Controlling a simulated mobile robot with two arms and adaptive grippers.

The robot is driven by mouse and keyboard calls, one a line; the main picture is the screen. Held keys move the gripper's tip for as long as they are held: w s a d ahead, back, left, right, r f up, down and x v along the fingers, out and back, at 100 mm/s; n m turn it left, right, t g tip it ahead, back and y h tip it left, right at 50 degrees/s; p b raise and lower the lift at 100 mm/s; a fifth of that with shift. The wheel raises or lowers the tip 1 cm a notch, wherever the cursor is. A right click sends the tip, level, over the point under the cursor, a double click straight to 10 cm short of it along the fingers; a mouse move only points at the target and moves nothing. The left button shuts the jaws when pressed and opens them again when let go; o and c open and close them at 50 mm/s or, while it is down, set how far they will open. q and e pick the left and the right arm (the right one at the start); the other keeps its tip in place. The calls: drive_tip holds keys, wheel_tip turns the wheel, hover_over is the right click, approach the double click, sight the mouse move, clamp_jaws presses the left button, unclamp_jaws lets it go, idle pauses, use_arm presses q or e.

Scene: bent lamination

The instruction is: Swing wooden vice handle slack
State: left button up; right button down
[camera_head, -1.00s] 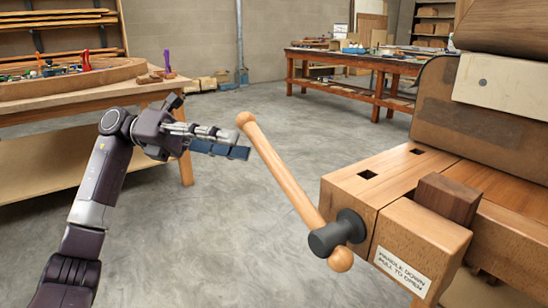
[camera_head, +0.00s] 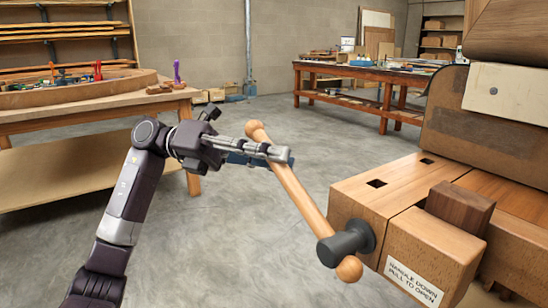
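The wooden vice handle (camera_head: 302,198) is a pale bar with a round knob at each end. It passes through the dark vice screw head (camera_head: 345,243) and leans up and to the left. My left gripper (camera_head: 270,154) is at the handle's upper end, just below the top knob (camera_head: 255,131). Its fingers overlap the bar and hide part of it. Whether they press on the bar is not clear. My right gripper is not in view.
A side table (camera_head: 95,117) with tools stands at left. Another bench (camera_head: 345,72) is at the back. Grey floor lies open between them.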

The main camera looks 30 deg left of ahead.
use_arm(q)
clamp_jaws()
